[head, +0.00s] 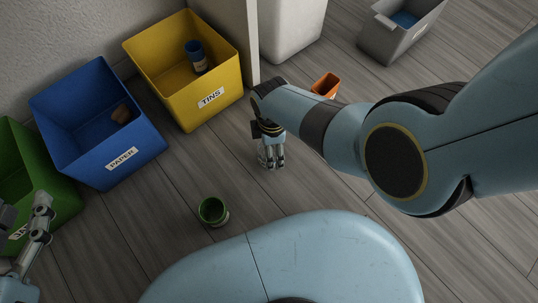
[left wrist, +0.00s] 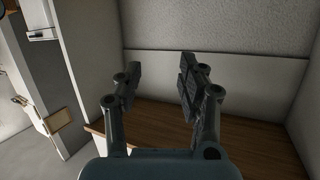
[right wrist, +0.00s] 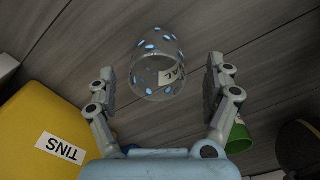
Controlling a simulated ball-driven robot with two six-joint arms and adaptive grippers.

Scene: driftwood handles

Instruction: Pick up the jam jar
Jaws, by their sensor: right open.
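A clear glass jar with blue dots and a pale label (right wrist: 157,75) shows in the right wrist view, between and beyond the fingertips of my right gripper (right wrist: 180,78). Its label is only partly readable, so I cannot confirm that it is jam. The fingers stand apart on either side of it, with gaps. In the head view my right gripper (head: 271,155) points down over the floor, and I cannot make out the jar there. My left gripper (head: 36,235) is at the left edge; its fingers are apart and empty in the left wrist view (left wrist: 160,75).
A yellow TINS bin (head: 180,105), a blue PAPER bin (head: 75,155) and a green bin (head: 45,195) line the left. A green cup (head: 213,212) stands on the floor. An orange container (head: 326,85) and a grey bin (head: 405,40) lie beyond my right arm.

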